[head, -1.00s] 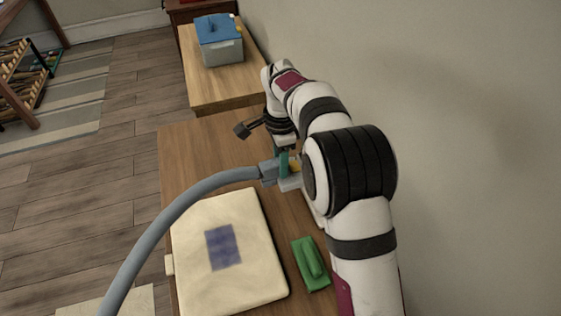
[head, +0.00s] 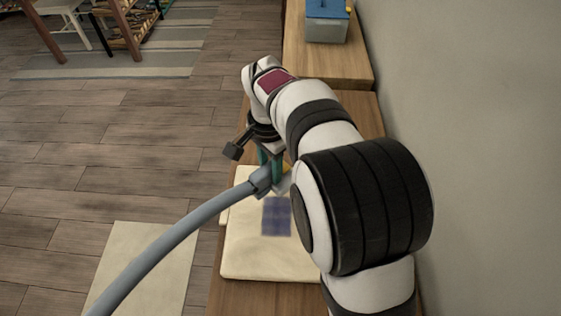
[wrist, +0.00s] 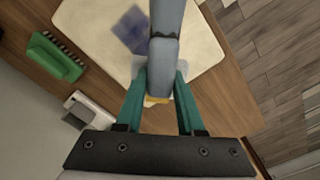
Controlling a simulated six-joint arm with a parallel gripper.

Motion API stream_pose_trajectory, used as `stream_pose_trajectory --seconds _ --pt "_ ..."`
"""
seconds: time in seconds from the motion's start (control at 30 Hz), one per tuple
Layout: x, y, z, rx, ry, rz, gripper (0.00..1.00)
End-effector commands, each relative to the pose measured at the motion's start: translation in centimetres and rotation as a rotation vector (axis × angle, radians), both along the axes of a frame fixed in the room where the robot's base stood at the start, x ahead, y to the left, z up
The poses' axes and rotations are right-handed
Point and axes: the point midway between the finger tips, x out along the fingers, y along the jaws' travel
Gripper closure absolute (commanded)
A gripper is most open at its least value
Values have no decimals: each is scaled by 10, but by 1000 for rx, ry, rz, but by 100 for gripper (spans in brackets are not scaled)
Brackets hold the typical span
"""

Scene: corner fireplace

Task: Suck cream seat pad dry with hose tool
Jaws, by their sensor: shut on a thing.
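The cream seat pad (head: 262,262) lies flat on a wooden bench, with a blue-purple wet-looking patch (head: 277,216) near its middle. Both also show in the wrist view, the pad (wrist: 205,38) and the patch (wrist: 129,30). My gripper (head: 270,172) is shut on the grey hose tool (head: 261,182). In the wrist view its teal fingers grip the hose tool (wrist: 163,58) from both sides, with a yellow bit between them. The tool is over the pad's far part, beside the patch. I cannot tell whether its nozzle touches the pad. The grey hose (head: 185,229) arcs to the lower left.
A green brush (wrist: 55,57) and a white-grey box (wrist: 91,116) lie on the bench beside the pad. My arm hides this side in the head view. A blue-lidded container (head: 326,22) stands on another wooden top behind. Open floor lies left, with a pale mat (head: 142,265).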

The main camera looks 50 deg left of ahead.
Motion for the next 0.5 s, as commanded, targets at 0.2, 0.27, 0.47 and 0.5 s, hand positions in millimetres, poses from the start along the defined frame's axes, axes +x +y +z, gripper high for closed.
stream_pose_trajectory --seconds 0.2,0.27,0.47,0.5 --pt "1 0 -1 0 0 1 100" --pt "1 0 -1 0 0 1 100" --pt "1 0 -6 0 0 1 100" --pt "1 0 -7 0 0 1 100"
